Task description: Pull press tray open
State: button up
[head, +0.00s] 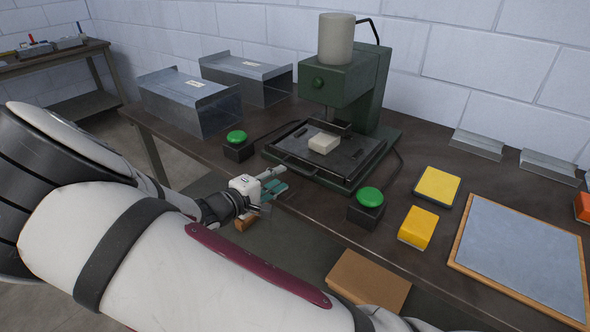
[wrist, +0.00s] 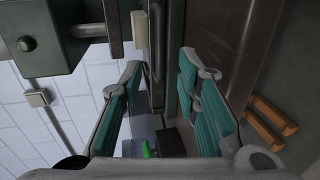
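The green press (head: 350,85) stands on the dark workbench against the wall. Its dark flat press tray (head: 345,160) lies at the press's base, below the head, with a pale block (head: 324,143) on it. My gripper (head: 274,182) is at the bench's front edge, just left of the tray's front. In the wrist view its two teal-padded fingers (wrist: 160,85) are spread apart and hold nothing. A dark bar (wrist: 156,45) along the tray's front shows beyond the gap between them, with the pale block (wrist: 139,28) behind it. I cannot tell whether the fingers touch the bar.
Green push buttons stand left (head: 237,142) and right (head: 368,203) of the tray near the front edge. Formed metal ducts (head: 190,100) are at the left. Yellow (head: 437,185) and orange (head: 418,228) blocks and a wood-framed sheet (head: 525,255) are at the right.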

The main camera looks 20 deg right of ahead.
aim_at(295, 169)
jog(key=x, duration=0.8)
jog(key=shift+w+d, duration=0.1)
jog(key=shift+d, duration=0.05)
grip_shut()
